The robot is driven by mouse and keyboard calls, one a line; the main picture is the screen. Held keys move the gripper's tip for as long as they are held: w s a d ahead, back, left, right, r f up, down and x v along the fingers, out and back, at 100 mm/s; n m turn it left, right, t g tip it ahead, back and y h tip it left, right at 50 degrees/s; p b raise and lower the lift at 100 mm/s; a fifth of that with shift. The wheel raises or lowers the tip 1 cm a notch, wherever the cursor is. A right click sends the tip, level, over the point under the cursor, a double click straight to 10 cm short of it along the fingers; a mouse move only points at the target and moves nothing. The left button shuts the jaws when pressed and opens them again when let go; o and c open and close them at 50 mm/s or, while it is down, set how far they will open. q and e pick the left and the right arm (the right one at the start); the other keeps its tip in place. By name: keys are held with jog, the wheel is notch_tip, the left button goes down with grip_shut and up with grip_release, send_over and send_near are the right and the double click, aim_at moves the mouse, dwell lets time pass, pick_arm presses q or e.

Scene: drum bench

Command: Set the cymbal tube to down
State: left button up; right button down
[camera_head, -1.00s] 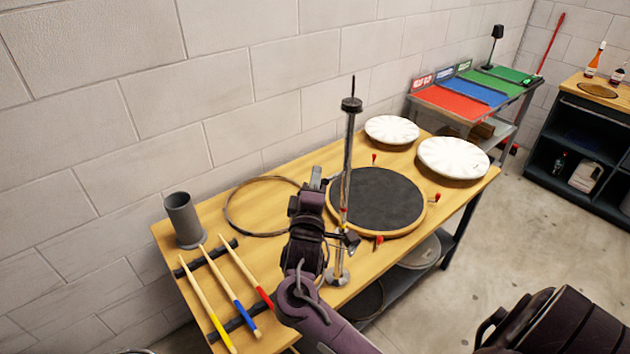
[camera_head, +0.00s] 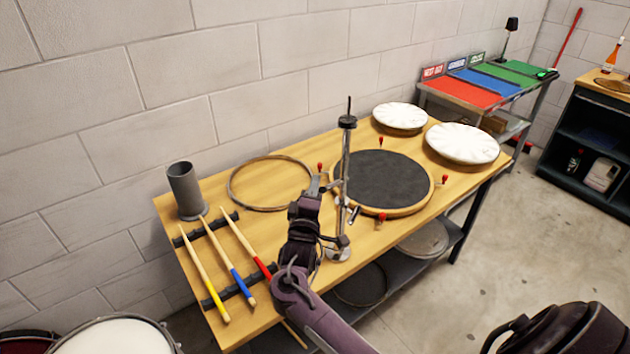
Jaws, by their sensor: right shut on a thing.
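The cymbal stand stands upright on the wooden bench, its round metal base (camera_head: 338,253) near the front edge. Its cymbal tube (camera_head: 346,150) is a thin metal rod with a black cap (camera_head: 347,122) and a thin spike on top. The cap sits a fairly short way above the bench. My right gripper (camera_head: 334,184) is shut on the tube at about mid-height; its fingertips are small and partly hidden by the hand. My left gripper is not in view.
A dark round drum pad (camera_head: 380,182) with red-tipped clamps lies just behind the stand. Two white discs (camera_head: 462,143) lie at the bench's far right. A metal hoop (camera_head: 235,188), a grey cup (camera_head: 184,190) and drumsticks (camera_head: 205,272) on a rack lie left.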

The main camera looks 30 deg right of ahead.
jog(key=shift+f, duration=0.55)
jog(key=c, duration=1.3)
grip_release()
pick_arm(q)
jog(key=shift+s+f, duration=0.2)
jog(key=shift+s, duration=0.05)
pick_arm(e)
jog(key=shift+r, duration=0.1)
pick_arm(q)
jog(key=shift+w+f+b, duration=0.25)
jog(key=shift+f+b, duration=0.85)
pick_arm(e)
jog(key=v, duration=0.8)
